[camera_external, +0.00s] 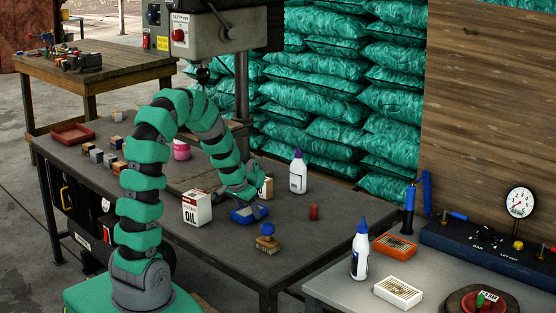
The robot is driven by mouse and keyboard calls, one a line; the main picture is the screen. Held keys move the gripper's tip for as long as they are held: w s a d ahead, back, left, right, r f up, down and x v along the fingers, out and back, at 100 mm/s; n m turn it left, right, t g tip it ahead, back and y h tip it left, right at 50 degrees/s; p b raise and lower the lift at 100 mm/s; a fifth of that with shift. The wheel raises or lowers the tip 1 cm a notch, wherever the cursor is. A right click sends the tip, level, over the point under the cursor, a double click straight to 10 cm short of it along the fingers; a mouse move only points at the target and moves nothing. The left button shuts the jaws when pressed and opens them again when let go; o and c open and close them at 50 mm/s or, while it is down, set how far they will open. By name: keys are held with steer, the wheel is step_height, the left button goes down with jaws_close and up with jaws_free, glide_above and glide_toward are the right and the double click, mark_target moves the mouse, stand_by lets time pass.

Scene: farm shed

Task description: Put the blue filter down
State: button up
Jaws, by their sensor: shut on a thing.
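The blue filter (243,216) is a flat blue block at the middle of the dark workbench (190,250), just right of a white oil carton. My gripper (250,204) reaches down from the upper left and is shut on it. The arm's end hides part of the filter's top. The filter is at or very close to the bench top; I cannot tell whether it touches.
Near the gripper stand the oil carton (197,208), a tan block (266,187), a white bottle (298,172), a red cylinder (314,212) and a blue-knobbed brush (267,240). An orange filter (395,247) and a white filter (398,291) lie on the grey right table.

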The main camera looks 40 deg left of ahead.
steer(key=o, duration=1)
steer(key=p+v, duration=0.2)
steer(key=v, duration=1)
steer(key=shift+r+p, duration=0.1)
steer(key=shift+p, duration=0.25)
